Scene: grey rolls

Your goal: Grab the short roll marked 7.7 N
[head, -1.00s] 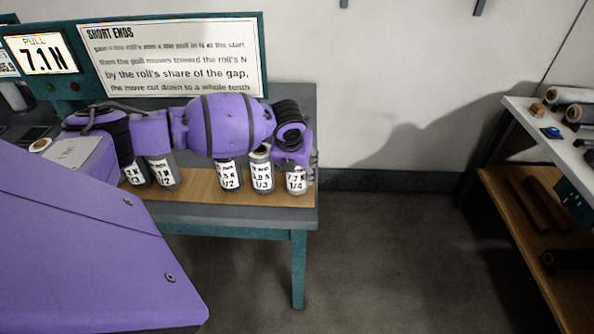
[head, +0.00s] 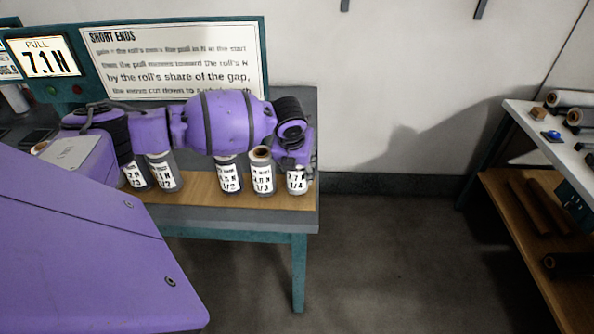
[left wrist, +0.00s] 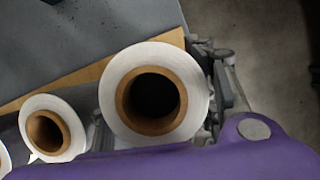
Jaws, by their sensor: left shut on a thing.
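The short roll marked 7.7 N and 1/4 (head: 296,182) stands upright at the right end of a row on the wooden strip. Its top is hidden by my purple left arm and gripper. My left gripper (head: 296,163) is over this roll and shut on it, low against its upper part. In the left wrist view the roll (left wrist: 197,92) shows end-on as a large white ring with a brown core. Grey finger parts show beside it. My right gripper is in neither view.
Close to the left stands a roll marked 1/3 (head: 262,178), then one marked 1/2 (head: 229,178), with more rolls farther left. A sign (head: 170,62) and a pull display reading 7.1 N (head: 45,57) stand behind. A shelf (head: 520,195) is at the right; floor between is clear.

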